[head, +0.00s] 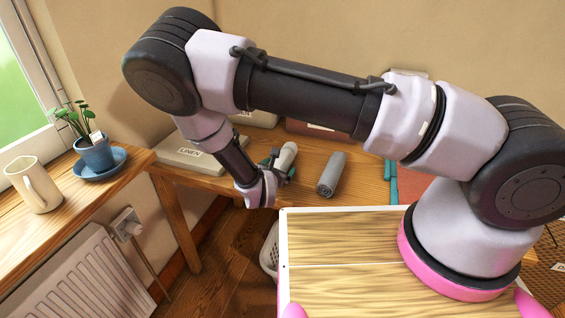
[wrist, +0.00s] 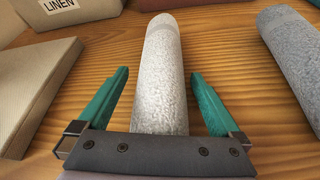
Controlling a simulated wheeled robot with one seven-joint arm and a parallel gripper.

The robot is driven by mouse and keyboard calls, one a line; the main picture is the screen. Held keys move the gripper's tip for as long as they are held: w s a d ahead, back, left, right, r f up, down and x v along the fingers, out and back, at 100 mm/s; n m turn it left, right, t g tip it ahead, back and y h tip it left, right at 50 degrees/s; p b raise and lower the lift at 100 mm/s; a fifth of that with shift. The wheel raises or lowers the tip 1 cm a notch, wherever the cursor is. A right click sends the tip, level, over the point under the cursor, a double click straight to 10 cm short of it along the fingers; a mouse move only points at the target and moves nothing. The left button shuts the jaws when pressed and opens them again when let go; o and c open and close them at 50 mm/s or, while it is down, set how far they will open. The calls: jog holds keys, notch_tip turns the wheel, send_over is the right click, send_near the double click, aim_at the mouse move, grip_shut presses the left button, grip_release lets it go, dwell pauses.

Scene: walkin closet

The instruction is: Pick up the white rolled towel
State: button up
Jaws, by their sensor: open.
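The white rolled towel (wrist: 161,75) lies lengthwise on the wooden table, between the two teal fingers of my gripper (wrist: 157,100) in the wrist view. The fingers are open, one on each side of the towel, with a gap on both sides. The towel's near end is hidden behind the gripper's palm. In the head view the towel (head: 287,156) shows at the tip of my gripper (head: 278,168), partly covered by it.
A grey rolled towel (head: 331,174) lies to the right; it also shows in the wrist view (wrist: 295,65). A reddish box (head: 318,130) stands behind. Bare table (wrist: 225,60) lies between the two rolls.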

jog(key=shift+w, duration=0.1)
jog(key=c, duration=1.3)
